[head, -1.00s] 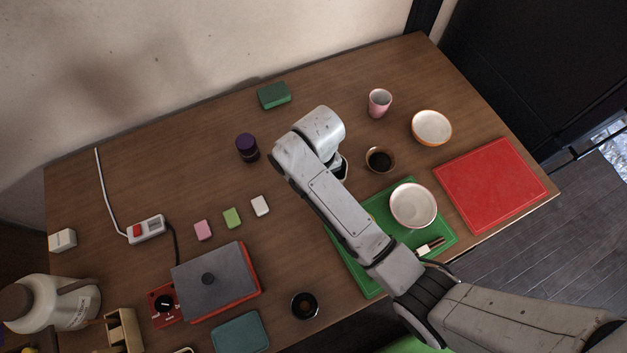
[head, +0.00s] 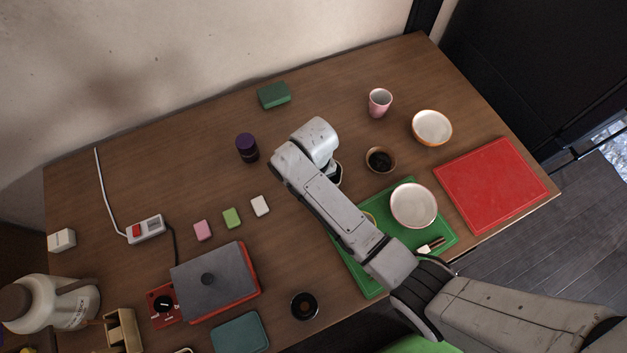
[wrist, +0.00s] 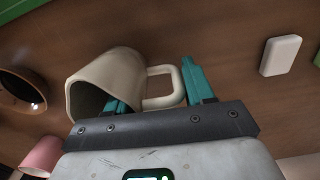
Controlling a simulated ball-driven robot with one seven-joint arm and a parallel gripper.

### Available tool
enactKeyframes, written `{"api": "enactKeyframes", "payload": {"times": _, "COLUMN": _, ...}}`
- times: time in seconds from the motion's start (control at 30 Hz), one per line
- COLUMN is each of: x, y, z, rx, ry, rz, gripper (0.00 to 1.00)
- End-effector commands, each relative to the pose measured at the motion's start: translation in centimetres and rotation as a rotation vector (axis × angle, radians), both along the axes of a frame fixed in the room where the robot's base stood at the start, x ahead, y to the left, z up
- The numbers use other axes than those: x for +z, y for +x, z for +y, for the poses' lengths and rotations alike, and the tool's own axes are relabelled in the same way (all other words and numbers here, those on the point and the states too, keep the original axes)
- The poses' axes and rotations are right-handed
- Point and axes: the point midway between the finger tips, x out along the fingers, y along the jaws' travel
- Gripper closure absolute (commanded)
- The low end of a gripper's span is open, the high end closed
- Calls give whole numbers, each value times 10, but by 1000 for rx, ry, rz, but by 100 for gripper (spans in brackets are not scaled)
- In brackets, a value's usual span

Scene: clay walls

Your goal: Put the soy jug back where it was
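The soy jug (wrist: 118,78) is cream, with a squared handle, and shows large in the wrist view with its dark mouth toward the lower left. My gripper (wrist: 165,95) has teal fingers. One is at the jug's mouth side and the other against the outer side of the handle, so the handle and near wall lie between them. The left fingertip is partly hidden. In the head view my arm covers most of the jug; only a pale edge (head: 338,174) shows beside the wrist. I cannot tell whether its base touches the table.
A brown bowl of dark liquid (head: 380,160) stands just right of the jug, with a pink cup (head: 379,102) behind. A green board (head: 362,275) with a white bowl (head: 413,204) lies in front. A purple-lidded jar (head: 247,147) and a white block (head: 260,206) stand left.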

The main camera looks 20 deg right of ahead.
Motion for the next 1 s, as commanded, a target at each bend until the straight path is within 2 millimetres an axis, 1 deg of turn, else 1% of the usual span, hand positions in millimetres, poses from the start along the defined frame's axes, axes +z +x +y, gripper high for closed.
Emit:
{"api": "enactKeyframes", "payload": {"times": 0.03, "x": 0, "y": 0, "z": 0, "rx": 0, "ry": 0, "rz": 0, "gripper": 42}}
{"api": "enactKeyframes", "payload": {"times": 0.2, "x": 0, "y": 0, "z": 0, "rx": 0, "ry": 0, "rz": 0, "gripper": 26}}
{"api": "enactKeyframes", "payload": {"times": 0.43, "x": 1, "y": 0, "z": 0, "rx": 0, "ry": 0, "rz": 0, "gripper": 26}}
{"api": "enactKeyframes", "payload": {"times": 0.57, "x": 8, "y": 0, "z": 0, "rx": 0, "ry": 0, "rz": -1, "gripper": 26}}
{"api": "enactKeyframes", "payload": {"times": 0.67, "x": 23, "y": 1, "z": 0, "rx": 0, "ry": 1, "rz": -2, "gripper": 26}}
{"api": "enactKeyframes", "payload": {"times": 1.0, "x": 91, "y": 1, "z": -1, "rx": 0, "ry": 1, "rz": -3, "gripper": 26}}
